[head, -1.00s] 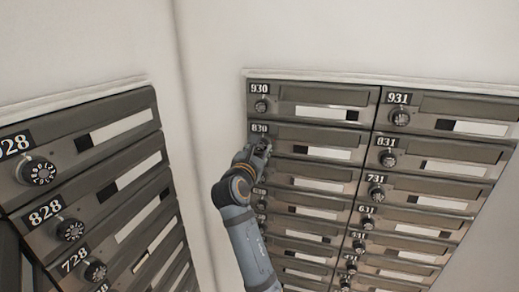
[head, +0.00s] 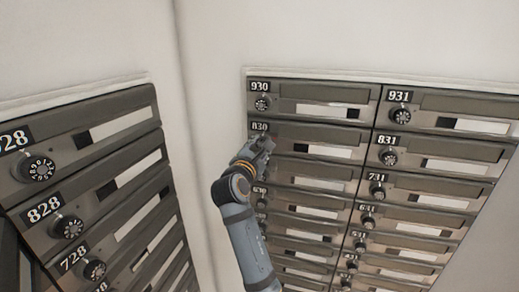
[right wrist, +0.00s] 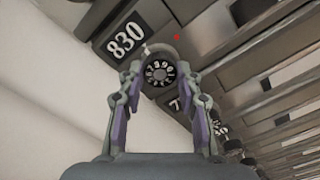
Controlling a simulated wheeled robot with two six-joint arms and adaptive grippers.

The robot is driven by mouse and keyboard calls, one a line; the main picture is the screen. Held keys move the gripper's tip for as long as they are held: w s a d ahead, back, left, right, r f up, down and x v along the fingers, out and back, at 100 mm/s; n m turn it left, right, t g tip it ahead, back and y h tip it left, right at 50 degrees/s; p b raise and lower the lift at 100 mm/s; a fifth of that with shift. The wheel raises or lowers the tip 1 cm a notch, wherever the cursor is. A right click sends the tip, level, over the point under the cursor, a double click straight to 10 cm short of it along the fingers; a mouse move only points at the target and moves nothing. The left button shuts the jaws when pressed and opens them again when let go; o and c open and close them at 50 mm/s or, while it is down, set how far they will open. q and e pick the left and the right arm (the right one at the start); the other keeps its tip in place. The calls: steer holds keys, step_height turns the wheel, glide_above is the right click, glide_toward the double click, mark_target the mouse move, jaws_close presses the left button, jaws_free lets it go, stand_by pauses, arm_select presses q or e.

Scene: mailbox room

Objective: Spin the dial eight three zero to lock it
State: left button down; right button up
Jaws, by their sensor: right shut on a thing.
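Mailbox 830 (head: 310,133) is the second one down in the left column of the right-hand bank, and its door is closed flush. Its number plate shows large in the right wrist view (right wrist: 126,38). Its round black dial with white digits (right wrist: 160,74) sits below the plate. My right gripper (right wrist: 161,70) is shut on this dial, one finger on each side of it. In the head view my right gripper (head: 264,143) covers the dial. My left gripper is not in view.
Mailbox 930 (head: 262,103) with its own dial is just above, and mailbox 831 (head: 388,157) is to the right. Another bank with mailbox 828 (head: 68,227) stands at the left. Bare white wall (head: 195,130) separates the banks.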

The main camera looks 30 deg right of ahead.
steer(key=m+b, duration=0.1)
steer(key=m, duration=0.2)
steer(key=shift+f+m, duration=0.1)
steer(key=shift+m, duration=0.3)
steer(key=m+b, duration=0.2)
steer(key=m, duration=0.1)
steer(key=shift+m, duration=0.3)
steer(key=m+b, duration=0.2)
steer(key=m, duration=0.1)
steer(key=shift+m+b, duration=0.3)
steer(key=m+b, duration=0.2)
steer(key=m, duration=0.1)
steer(key=shift+m, duration=0.3)
steer(key=m+b, duration=0.3)
steer(key=shift+m, duration=0.3)
steer(key=m+b, duration=0.3)
steer(key=m, duration=0.1)
steer(key=shift+m, duration=0.3)
steer(key=m+b, duration=0.3)
steer(key=m, duration=0.1)
steer(key=shift+m+b, duration=0.85)
steer(key=shift+m, duration=0.55)
